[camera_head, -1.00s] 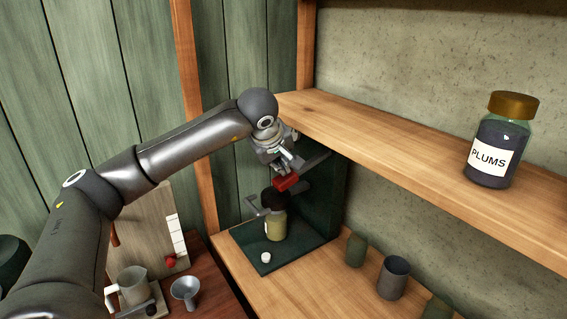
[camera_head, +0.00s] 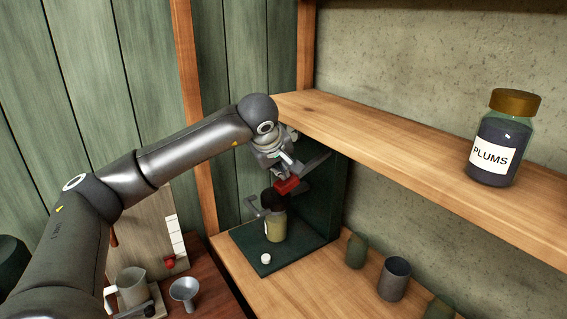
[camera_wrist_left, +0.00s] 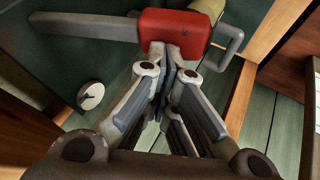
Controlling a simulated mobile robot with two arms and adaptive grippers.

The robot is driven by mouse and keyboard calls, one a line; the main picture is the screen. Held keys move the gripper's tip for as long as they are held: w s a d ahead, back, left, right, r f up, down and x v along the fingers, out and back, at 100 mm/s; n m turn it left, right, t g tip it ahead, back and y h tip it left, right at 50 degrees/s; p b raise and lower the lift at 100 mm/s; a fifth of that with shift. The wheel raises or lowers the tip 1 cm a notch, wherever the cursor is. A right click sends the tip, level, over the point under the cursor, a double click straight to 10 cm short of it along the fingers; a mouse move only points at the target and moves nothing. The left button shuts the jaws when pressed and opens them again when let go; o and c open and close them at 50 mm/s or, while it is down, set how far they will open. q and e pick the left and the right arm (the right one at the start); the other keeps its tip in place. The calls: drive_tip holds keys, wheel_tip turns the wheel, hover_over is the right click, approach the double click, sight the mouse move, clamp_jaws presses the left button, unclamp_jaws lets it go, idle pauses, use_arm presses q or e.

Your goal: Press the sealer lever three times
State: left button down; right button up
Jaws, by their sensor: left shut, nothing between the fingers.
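The sealer has a dark green base plate (camera_head: 262,269) and a dark upright back. Its grey lever arm (camera_wrist_left: 85,27) ends in a red grip (camera_head: 287,187), which also shows in the left wrist view (camera_wrist_left: 175,28). A jar with pale yellow-green contents (camera_head: 277,228) stands on the base under a dark head. My left gripper (camera_head: 285,177) is shut and empty, directly above the red grip. In the left wrist view its fingertips (camera_wrist_left: 182,58) are at the grip and appear to touch it. My right gripper is out of view.
A wooden shelf (camera_head: 400,165) overhangs the sealer's right side and holds a plums jar (camera_head: 491,150). Several dark cups (camera_head: 394,279) stand on the counter to the right. A metal jug (camera_head: 131,287) and a funnel (camera_head: 185,290) stand lower left.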

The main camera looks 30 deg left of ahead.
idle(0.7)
use_arm(q)
wheel_tip(320, 180, up, 7)
drive_tip(key=p, duration=0.5)
drive_tip(key=shift+f, duration=0.15)
idle(0.5)
wheel_tip(320, 180, up, 5)
drive_tip(key=p, duration=0.4)
idle(0.3)
drive_tip(key=shift+f, duration=0.15)
idle(0.5)
